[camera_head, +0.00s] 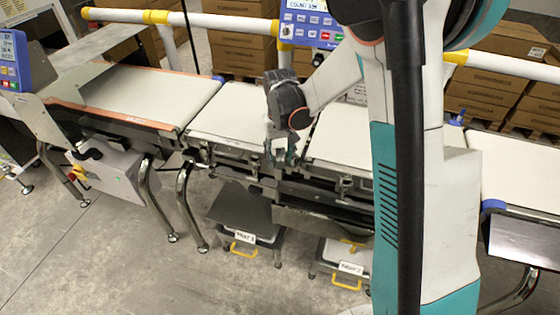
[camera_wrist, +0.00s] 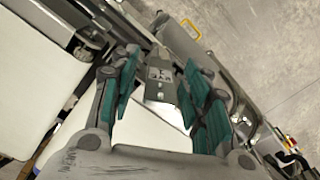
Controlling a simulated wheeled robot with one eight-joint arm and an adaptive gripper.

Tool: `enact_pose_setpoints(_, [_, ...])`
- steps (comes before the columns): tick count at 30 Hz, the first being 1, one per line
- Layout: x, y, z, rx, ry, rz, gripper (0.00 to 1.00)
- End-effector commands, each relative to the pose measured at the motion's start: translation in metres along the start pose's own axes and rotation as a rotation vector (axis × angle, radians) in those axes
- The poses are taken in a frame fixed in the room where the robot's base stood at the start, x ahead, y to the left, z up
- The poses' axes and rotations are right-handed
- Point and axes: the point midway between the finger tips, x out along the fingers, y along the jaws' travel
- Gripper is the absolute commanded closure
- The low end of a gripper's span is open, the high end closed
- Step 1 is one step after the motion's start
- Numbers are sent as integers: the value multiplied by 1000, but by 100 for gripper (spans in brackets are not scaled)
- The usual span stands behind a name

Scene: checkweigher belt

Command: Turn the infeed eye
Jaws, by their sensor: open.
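My gripper (camera_head: 279,152) points down at the front edge of the conveyor, by the gap between two white belt sections. In the wrist view my gripper (camera_wrist: 162,68) is open, with its teal fingers on either side of a small grey metal bracket piece (camera_wrist: 160,91). That piece has a pale label and dark holes, and looks like the infeed eye or its mount. I cannot tell whether the fingers touch it. In the head view my gripper largely hides this piece, and its turn angle cannot be read.
White belts (camera_head: 232,110) and (camera_head: 338,140) lie left and right of my gripper. An orange-edged infeed belt (camera_head: 150,92) is further left. A white guard rail (camera_head: 225,22) and blue display (camera_head: 308,22) stand behind.

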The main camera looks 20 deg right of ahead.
Motion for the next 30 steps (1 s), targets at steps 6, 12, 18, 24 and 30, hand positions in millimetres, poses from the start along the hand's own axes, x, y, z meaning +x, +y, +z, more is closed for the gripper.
enact_pose_setpoints(6, [12, 0, 0, 0, 0, 0, 57])
enact_pose_setpoints(12, [12, 0, 0, 0, 0, 0, 57])
enact_pose_setpoints(18, [12, 0, 0, 0, 0, 0, 91])
enact_pose_setpoints(24, [12, 0, 0, 0, 0, 0, 100])
enact_pose_setpoints(30, [12, 0, 0, 21, 0, 0, 100])
